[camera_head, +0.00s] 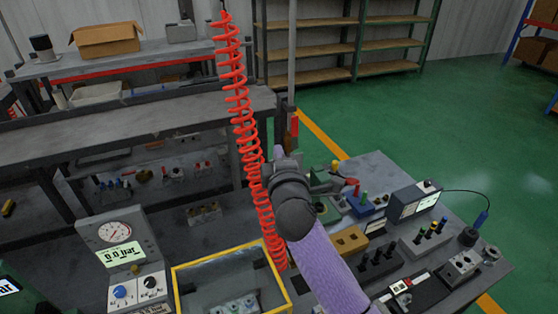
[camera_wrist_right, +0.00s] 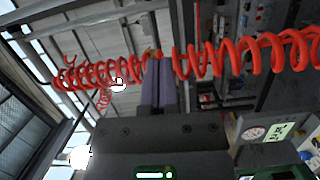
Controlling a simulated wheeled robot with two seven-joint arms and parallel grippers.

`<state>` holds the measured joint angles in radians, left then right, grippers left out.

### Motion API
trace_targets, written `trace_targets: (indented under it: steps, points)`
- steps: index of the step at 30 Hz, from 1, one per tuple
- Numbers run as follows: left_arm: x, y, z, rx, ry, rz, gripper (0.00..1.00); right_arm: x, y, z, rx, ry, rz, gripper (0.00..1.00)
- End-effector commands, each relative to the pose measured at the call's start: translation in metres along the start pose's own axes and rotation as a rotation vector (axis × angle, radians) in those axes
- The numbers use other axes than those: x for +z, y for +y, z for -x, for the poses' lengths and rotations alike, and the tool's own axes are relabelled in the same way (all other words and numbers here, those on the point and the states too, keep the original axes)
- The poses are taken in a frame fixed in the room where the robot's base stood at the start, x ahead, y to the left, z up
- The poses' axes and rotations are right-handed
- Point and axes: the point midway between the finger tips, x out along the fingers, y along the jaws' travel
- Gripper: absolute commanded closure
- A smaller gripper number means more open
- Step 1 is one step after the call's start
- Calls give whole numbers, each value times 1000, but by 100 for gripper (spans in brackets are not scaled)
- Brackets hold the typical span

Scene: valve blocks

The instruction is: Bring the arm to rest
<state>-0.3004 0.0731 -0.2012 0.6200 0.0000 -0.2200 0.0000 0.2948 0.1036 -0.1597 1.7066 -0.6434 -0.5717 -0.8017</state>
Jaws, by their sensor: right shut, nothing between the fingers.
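My right arm (camera_head: 325,270) comes in from the lower right in the head view, with a purple link and a dark grey wrist joint raised over the bench. My right gripper shows in the right wrist view (camera_wrist_right: 160,68), its two fingers together and empty. The red coiled hose (camera_head: 239,110) hangs beside the wrist in the head view. In the wrist view the hose (camera_wrist_right: 240,52) passes across near the fingertips; I cannot tell whether it touches them. In the head view the fingers are hard to make out. My left gripper is not in view.
The bench holds a pressure gauge unit (camera_head: 115,245), a yellow-rimmed tray (camera_head: 183,292), a blue valve block (camera_head: 364,205), a tan block (camera_head: 349,241) and a display box (camera_head: 414,201). A grey shelf bench (camera_head: 150,118) stands behind. Green floor (camera_head: 460,120) is clear at right.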

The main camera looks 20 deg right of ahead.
Motion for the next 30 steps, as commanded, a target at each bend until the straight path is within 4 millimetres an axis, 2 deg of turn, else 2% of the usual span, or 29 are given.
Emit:
trace_targets:
  steps: [3, 6, 21, 23, 25, 27, 30]
  points:
    - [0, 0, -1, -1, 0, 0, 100, 0, -1, 16, 0, 0, 0, 100]
    - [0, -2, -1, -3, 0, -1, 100, 0, -1, 22, 0, 1, 0, 100]
    - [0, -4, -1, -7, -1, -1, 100, 1, -4, 25, -14, -4, -15, 100]
    - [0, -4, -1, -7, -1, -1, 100, 7, -20, 36, -78, -26, -89, 100]
    - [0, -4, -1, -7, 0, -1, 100, 18, -53, 62, -218, -81, -252, 100]
    - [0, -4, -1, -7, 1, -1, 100, 28, -89, 98, -388, -161, -439, 100]
    - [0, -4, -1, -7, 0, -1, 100, 35, -126, 150, -600, -284, -654, 100]
